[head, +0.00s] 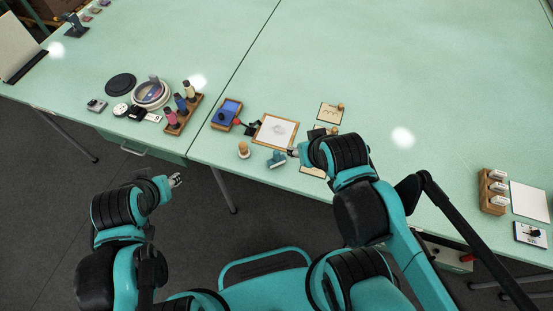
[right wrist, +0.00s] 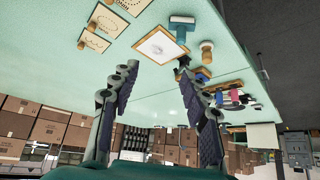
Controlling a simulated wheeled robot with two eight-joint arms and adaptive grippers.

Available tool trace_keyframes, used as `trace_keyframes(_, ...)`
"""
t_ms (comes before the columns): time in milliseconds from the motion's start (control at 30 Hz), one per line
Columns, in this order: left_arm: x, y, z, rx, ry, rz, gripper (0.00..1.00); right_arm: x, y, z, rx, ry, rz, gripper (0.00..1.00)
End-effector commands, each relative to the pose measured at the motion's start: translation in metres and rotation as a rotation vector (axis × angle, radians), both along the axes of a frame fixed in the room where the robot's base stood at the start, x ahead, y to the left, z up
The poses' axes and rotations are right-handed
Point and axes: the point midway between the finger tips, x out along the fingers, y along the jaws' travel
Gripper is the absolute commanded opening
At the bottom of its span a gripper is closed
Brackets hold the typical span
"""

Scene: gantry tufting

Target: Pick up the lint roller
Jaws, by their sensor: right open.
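The lint roller (head: 277,160) is a small teal tool with a wide head and a short handle. It lies at the near edge of the green table, just in front of a wood-framed white sheet. It also shows in the right wrist view (right wrist: 182,23), at the top, beyond the fingers. My right gripper (head: 293,153) is just right of the roller in the head view. Its fingers are spread and empty in the right wrist view (right wrist: 157,68). My left gripper (head: 175,181) hangs over the floor in front of the table, with its finger opening unclear.
A wooden-topped stamp (head: 243,150) stands left of the roller. The framed sheet (head: 275,131) and a blue pad (head: 227,112) lie behind. A wooden rack (head: 493,191) stands far right. The table's back is clear.

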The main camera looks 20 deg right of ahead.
Motion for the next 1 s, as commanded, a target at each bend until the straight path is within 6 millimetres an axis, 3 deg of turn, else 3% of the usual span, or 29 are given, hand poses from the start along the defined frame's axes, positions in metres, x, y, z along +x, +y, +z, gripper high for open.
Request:
trace_keyframes(167, 0.000, 0.000, 0.000, 0.000, 0.000, 0.000, 0.38, 0.016, 0.006, -0.002, 0.112, 0.079, -0.157, 0.46)
trace_keyframes(333, 0.000, 0.000, -0.001, 0.000, 0.000, 0.000, 0.38, 0.045, 0.017, -0.016, 0.285, 0.228, -0.486, 0.46)
trace_keyframes(700, 0.000, 0.000, -0.003, 0.000, 0.000, 0.000, 0.38, 0.096, 0.044, -0.084, 0.461, 0.460, -1.258, 0.46)
trace_keyframes(833, 0.000, 0.000, -0.003, 0.000, 0.000, 0.000, 0.38, 0.102, 0.049, -0.100, 0.468, 0.481, -1.408, 0.46)
trace_keyframes(1000, 0.000, 0.000, -0.007, 0.000, 0.000, 0.000, 0.38, 0.103, 0.050, -0.115, 0.469, 0.488, -1.471, 0.46)
